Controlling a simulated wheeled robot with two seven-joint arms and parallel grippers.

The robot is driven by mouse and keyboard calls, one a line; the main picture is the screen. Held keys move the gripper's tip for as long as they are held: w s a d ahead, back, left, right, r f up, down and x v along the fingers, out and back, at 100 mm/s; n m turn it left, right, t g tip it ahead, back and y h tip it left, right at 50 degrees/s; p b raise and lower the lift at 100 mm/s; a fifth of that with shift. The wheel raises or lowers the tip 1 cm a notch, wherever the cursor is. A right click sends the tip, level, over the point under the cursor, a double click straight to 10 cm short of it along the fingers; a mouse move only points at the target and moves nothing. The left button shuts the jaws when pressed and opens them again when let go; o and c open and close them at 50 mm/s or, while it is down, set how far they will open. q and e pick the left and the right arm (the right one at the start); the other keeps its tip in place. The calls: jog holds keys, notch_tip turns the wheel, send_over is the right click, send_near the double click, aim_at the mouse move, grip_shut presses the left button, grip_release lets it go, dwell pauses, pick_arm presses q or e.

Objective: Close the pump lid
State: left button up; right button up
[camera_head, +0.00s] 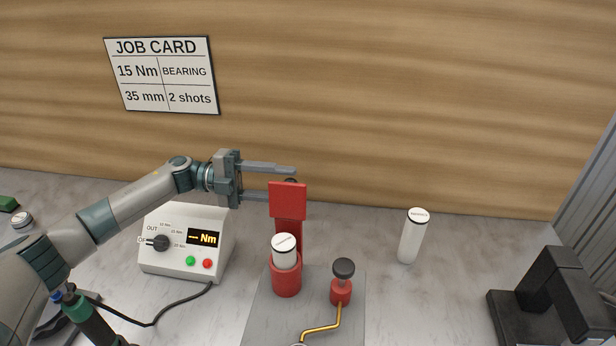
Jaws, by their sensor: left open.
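The red pump (287,281) stands on a grey plate (262,322), with a white cartridge (285,258) upright in its red cup. The red lid (287,200) stands raised at the top of the red post behind the cartridge, so the cup is uncovered. A red part with a black knob (343,270) sits to the right on the plate, with a brass tube (325,331) leading forward. My left gripper (283,183) is open, its fingers pointing right, just behind and above the lid. Whether a finger touches the lid I cannot tell. My right gripper is out of view.
A torque controller (187,243) with a display reading "-- Nm" stands left of the pump, its cable running forward. A second white cartridge (412,237) stands to the right. A black stand (548,300) is at the far right. A job card (161,76) hangs on the wall.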

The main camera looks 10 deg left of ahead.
aim_at(300, 185)
pick_arm(q)
jog(key=d+p, duration=0.1)
jog(key=d, duration=0.3)
jog(key=shift+d+r+p, duration=0.15)
jog(key=shift+p, duration=0.25)
jog(key=shift+d+f, duration=0.2)
jog(key=shift+d, duration=0.65)
jog(key=shift+c, duration=0.6)
grip_shut()
